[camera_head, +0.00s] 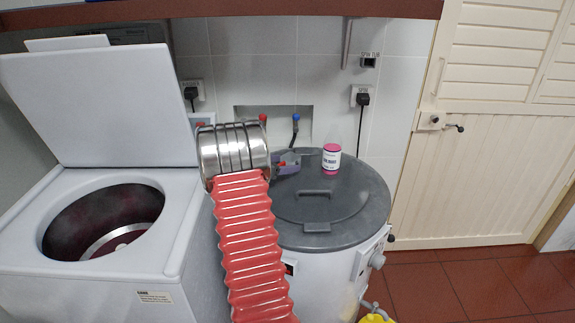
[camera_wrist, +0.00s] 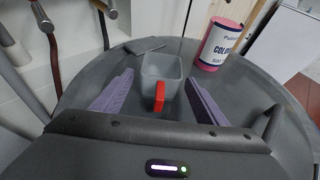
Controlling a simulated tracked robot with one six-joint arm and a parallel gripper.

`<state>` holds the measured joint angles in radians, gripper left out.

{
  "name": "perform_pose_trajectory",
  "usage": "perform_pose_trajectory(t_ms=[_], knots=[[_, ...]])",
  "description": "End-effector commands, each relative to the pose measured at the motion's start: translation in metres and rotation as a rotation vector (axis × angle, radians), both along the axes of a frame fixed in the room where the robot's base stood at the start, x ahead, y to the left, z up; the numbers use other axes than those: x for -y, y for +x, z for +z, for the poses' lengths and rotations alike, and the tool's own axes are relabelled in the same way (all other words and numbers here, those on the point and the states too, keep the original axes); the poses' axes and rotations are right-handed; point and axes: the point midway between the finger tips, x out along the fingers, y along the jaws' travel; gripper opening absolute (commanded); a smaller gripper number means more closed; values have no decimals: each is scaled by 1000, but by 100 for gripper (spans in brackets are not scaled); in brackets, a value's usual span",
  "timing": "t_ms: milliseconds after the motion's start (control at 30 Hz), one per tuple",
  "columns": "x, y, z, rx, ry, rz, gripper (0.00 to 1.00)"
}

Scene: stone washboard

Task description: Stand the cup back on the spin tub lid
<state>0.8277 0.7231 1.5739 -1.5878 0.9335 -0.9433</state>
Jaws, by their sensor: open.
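The cup, a grey squarish cup with a red handle (camera_wrist: 163,70), stands on the spin tub lid in the wrist view and looks upright, its handle facing me. In the head view it is small and partly hidden around my gripper (camera_head: 287,165). The spin tub lid is a round dark grey cover (camera_head: 330,205); it also fills much of the wrist view (camera_wrist: 255,110). My gripper (camera_wrist: 158,93) is open, with one purple finger on each side of the cup's handle end.
A pink and white container (camera_head: 331,157) stands on the lid right of the cup. A flat grey piece (camera_wrist: 145,46) lies behind the cup. Taps and hoses (camera_head: 296,125) are at the wall. The open washer tub (camera_head: 105,220) is left.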

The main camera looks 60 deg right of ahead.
Motion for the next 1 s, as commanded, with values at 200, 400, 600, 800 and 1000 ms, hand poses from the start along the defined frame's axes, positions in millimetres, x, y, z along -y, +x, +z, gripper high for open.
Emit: perform_pose_trajectory(t_ms=[200, 400, 600, 800, 1000], knots=[[-34, 12, 16, 1, 0, 3, 66], [-64, 21, 28, 1, 0, 2, 66], [-81, 26, 36, -1, -1, 1, 66], [-84, 27, 37, -1, 0, -1, 66], [-84, 27, 37, -1, 0, -1, 66]])
